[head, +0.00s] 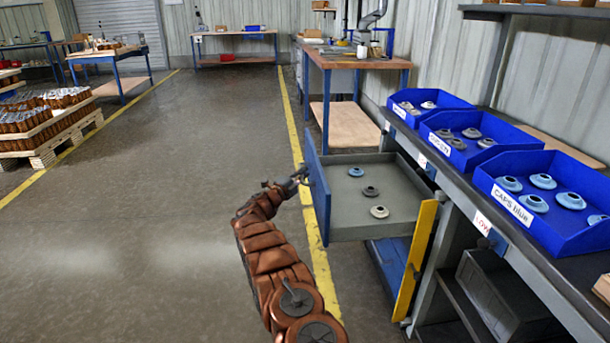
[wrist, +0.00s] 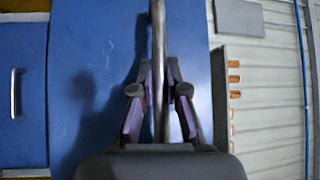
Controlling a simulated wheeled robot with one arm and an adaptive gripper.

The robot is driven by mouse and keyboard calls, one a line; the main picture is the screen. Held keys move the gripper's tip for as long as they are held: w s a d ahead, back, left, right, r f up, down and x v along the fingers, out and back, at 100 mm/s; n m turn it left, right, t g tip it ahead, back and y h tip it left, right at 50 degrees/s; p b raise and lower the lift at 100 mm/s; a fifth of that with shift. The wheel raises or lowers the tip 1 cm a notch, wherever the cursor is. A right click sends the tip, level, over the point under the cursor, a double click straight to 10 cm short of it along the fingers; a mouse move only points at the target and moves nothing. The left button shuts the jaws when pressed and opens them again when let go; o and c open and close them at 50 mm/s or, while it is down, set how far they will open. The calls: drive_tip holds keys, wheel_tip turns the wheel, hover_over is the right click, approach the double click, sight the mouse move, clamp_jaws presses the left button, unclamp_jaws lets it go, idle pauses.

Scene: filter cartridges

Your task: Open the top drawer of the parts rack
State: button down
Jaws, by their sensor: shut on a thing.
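The top drawer (head: 345,228) of the parts rack stands pulled well out, its blue front (head: 319,200) facing left toward the aisle. Inside its grey tray lie a blue cap (head: 355,172), a dark grey cap (head: 371,190) and a pale cap (head: 379,211). My gripper (head: 300,177) is at the outer side of the drawer front, shut on the handle. In the wrist view my gripper (wrist: 158,95) has one finger on each side of the metal bar handle (wrist: 158,40), against the blue front (wrist: 90,60). The exact finger contact is small in the head view.
A yellow panel (head: 415,265) stands below the drawer's right side. Blue bins (head: 540,235) of caps stand on the bench at right. Another blue front with a handle (wrist: 16,92) shows in the wrist view. The floor (head: 170,200) left of the yellow line is clear.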

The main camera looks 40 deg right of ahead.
drive_tip(key=shift+w+a, duration=0.1)
drive_tip(key=c, duration=1.2)
unclamp_jaws()
drive_tip(key=shift+v, duration=6)
drive_tip(key=shift+r, duration=0.1)
